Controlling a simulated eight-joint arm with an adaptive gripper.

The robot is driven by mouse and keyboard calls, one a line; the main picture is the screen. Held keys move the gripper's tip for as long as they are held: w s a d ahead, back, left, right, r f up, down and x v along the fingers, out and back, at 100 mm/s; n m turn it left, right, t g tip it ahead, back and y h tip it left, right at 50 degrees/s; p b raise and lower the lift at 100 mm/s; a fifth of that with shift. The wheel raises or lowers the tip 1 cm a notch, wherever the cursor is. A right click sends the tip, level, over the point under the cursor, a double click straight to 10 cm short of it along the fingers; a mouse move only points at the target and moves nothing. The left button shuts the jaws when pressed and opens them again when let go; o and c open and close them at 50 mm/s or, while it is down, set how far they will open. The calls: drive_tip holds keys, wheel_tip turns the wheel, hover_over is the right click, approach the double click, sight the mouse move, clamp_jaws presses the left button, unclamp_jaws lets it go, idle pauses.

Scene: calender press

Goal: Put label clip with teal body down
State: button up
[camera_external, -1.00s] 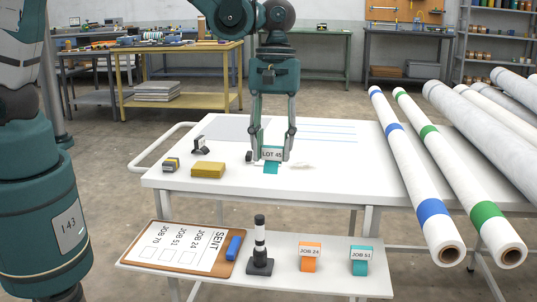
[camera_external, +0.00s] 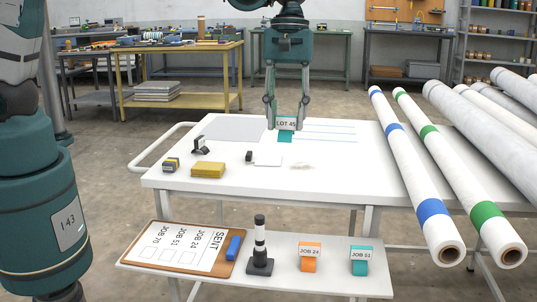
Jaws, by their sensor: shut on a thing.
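The label clip with teal body (camera_external: 286,137) carries a white plate reading LOT 45. It is between the fingertips of my gripper (camera_external: 286,126), which is shut on it. The clip is upright, over the far middle part of the white table (camera_external: 340,172), beside the blue lines. I cannot tell whether its lower end touches the tabletop. Two more clips stand on the lower shelf: an orange one (camera_external: 309,259) reading JOB 24 and a teal one (camera_external: 360,262) reading JOB 51.
A clipboard (camera_external: 187,248) and a stamp (camera_external: 260,246) are on the lower shelf.

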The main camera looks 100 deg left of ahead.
drive_tip(key=w+a+p, duration=0.2)
drive_tip(key=w+a, duration=0.1)
drive_tip(key=a, duration=1.1)
drive_tip(key=w+a+p, duration=0.3)
drive_tip(key=w+a, duration=0.1)
drive_tip(key=a, duration=0.9)
drive_tip(key=shift+a+f, duration=0.15)
drive_tip(key=shift+f, duration=2.6)
drive_tip(key=shift+f+b, duration=0.6)
drive_tip(key=shift+f, duration=2.5)
drive_tip(key=shift+f+b, duration=0.3)
drive_tip(key=shift+f, duration=1.55)
drive_tip(key=shift+f, duration=0.15)
